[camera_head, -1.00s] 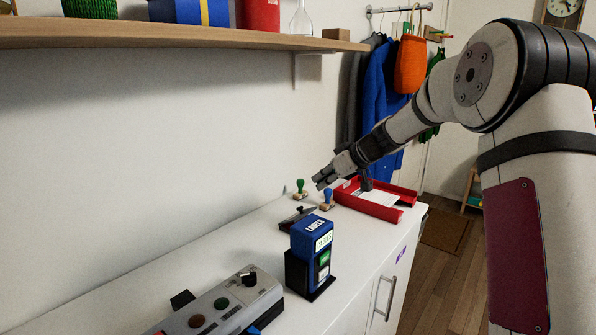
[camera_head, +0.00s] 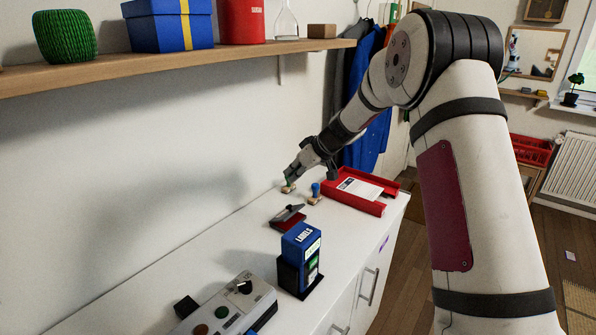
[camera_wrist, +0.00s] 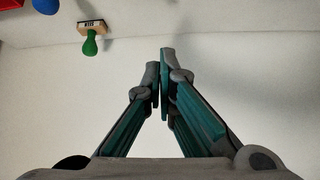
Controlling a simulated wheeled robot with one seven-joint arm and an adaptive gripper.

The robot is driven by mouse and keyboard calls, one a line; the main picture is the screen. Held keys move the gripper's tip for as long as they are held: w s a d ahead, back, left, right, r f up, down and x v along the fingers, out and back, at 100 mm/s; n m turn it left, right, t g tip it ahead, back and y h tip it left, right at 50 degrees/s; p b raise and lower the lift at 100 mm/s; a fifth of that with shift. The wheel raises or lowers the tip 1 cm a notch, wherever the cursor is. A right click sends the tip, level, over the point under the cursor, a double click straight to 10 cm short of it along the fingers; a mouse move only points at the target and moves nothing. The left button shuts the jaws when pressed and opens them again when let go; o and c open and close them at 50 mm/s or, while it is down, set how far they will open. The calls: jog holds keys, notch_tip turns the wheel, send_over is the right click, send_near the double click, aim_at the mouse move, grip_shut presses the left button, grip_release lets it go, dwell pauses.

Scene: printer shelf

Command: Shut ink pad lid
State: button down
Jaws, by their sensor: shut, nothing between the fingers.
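The ink pad (camera_head: 290,221) lies on the white cabinet top, behind the blue label box. Its base looks red, and its dark lid (camera_head: 291,211) stands tilted above the base, partly open. My gripper (camera_head: 289,176) is shut and empty. In the head view it appears above and behind the ink pad, by the green-handled stamp (camera_head: 288,188). In the wrist view the fingertips (camera_wrist: 161,62) meet over a pale surface. The green stamp (camera_wrist: 90,43) shows at upper left there, and the ink pad is out of that view.
A blue-handled stamp (camera_head: 315,193) stands beside the red paper tray (camera_head: 368,205). The blue label box (camera_head: 300,250) and a grey button panel (camera_head: 232,305) stand nearer. A wooden shelf (camera_head: 200,63) with several objects hangs above. The wall runs along the left.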

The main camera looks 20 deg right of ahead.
jog(key=f, duration=0.2)
jog(key=w+a+f, duration=0.1)
jog(key=f, duration=0.3)
jog(key=shift+w+a+f, duration=0.2)
jog(key=shift+f, duration=0.15)
jog(key=shift+s+d+f+p, duration=0.1)
jog(key=shift+s+f+p, duration=0.1)
jog(key=shift+f+p, duration=0.15)
jog(key=shift+d+f+b, duration=0.15)
jog(key=shift+f+b, duration=0.1)
jog(key=shift+b, duration=0.9)
jog(key=shift+s, duration=0.1)
